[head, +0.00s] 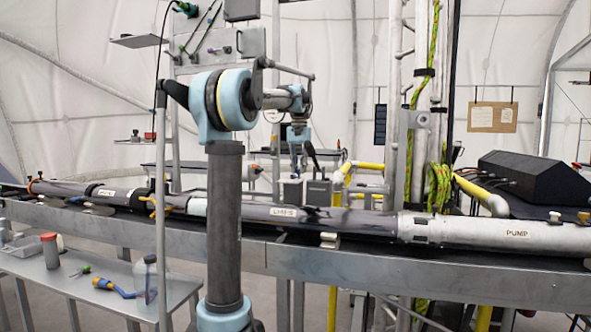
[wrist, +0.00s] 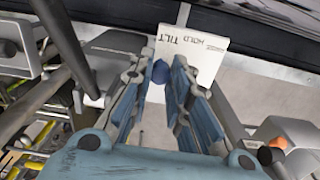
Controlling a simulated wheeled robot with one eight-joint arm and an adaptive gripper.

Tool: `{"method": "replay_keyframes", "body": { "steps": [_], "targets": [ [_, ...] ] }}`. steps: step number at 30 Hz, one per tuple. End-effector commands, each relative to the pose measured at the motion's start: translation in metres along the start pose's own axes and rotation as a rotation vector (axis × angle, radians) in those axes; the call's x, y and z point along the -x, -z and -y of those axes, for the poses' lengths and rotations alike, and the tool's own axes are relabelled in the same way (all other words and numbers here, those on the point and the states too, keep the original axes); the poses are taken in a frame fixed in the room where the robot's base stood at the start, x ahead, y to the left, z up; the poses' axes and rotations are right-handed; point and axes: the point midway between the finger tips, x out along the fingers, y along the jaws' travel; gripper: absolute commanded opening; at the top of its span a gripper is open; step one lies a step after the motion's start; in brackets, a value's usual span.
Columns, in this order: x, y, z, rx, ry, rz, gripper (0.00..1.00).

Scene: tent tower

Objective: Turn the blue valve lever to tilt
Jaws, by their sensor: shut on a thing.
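In the wrist view my gripper (wrist: 160,68) reaches forward with its two blue-grey fingers. It is shut on the blue valve lever (wrist: 159,73), of which only a small dark-blue rounded part shows between the fingertips. A white label plate (wrist: 205,48) with the words TILT and HOLD lies just beyond the fingertips, beside the lever. The rest of the lever is hidden by the fingers, so its angle cannot be told. In the head view my gripper (head: 299,160) points down above grey boxes behind the long pipe; the lever cannot be made out there.
A long grey pipe (head: 350,222), marked PUMP at its right end, runs across on a metal rail. Yellow pipes (head: 372,167) and a ladder-like frame stand close right of my gripper. In the wrist view, grey housings (wrist: 290,140) flank the fingers.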

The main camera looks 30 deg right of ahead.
Motion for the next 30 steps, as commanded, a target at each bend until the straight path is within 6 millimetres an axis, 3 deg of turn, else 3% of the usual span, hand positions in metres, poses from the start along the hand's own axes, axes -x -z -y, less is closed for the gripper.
{"method": "replay_keyframes", "body": {
  "steps": [19,20,22,30],
  "targets": [
    [0.0002,0.0035,0.0012,0.054,0.005,-0.004,0.0],
    [0.0002,0.0035,0.0013,0.054,0.005,-0.004,0.24],
    [0.0001,0.0032,0.001,0.053,0.004,-0.003,0.39],
    [0.0001,0.0022,-0.0003,0.052,0.002,-0.001,0.39]
  ]
}}
